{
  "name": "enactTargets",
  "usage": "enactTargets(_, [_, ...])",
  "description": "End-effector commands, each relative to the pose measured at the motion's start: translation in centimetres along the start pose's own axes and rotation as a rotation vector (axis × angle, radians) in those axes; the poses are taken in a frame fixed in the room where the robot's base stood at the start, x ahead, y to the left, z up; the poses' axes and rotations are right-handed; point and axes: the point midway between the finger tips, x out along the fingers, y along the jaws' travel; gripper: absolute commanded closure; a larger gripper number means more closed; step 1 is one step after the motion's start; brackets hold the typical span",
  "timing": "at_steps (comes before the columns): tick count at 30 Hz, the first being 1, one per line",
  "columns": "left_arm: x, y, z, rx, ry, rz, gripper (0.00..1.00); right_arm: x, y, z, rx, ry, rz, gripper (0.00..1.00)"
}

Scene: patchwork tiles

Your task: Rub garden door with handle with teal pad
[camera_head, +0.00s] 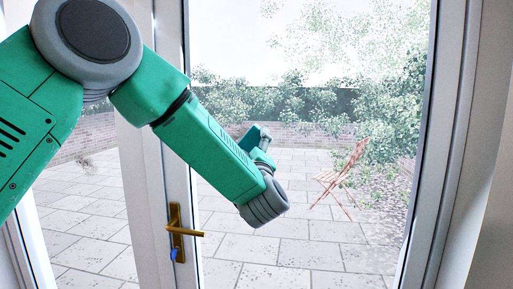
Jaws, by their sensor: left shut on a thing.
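The garden door (179,188) is a tall glass door in a white frame, and it fills most of the view. Its brass handle (180,232) sits low on the left stile, with the lever pointing right. My green left arm reaches across from the upper left in front of the glass. My left gripper (262,140) is small and partly hidden behind the wrist, above and right of the handle. It is shut on a small teal piece (249,138), which looks like the teal pad. I cannot tell whether the pad touches the glass. My right gripper is out of view.
A blue item (173,255) hangs just below the handle. A second glazed panel stands left of the door. Through the glass are a paved patio (300,252), a folding wooden chair (340,180), bushes and a low brick wall.

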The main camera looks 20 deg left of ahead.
Motion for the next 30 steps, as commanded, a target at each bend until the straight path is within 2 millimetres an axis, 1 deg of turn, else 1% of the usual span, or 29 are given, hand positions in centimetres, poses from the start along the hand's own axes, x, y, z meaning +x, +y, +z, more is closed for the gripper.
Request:
enactTargets(1, [0.2, -0.5, -0.4, 0.000, 0.003, -0.003, 0.39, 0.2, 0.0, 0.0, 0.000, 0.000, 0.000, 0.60])
enactTargets(6, [0.5, -1.4, -1.5, 0.001, 0.002, -0.003, 0.39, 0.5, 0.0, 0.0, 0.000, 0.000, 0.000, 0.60])
enactTargets(14, [0.6, -1.7, -2.0, 0.002, 0.002, -0.001, 0.39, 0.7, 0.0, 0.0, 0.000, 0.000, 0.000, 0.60])
enactTargets(24, [1.2, -3.5, -4.1, 0.001, 0.003, 0.000, 0.39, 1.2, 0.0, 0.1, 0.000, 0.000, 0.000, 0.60])
enactTargets(30, [1.4, -3.8, -4.4, 0.001, 0.002, 0.000, 0.39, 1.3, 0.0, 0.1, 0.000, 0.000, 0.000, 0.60])
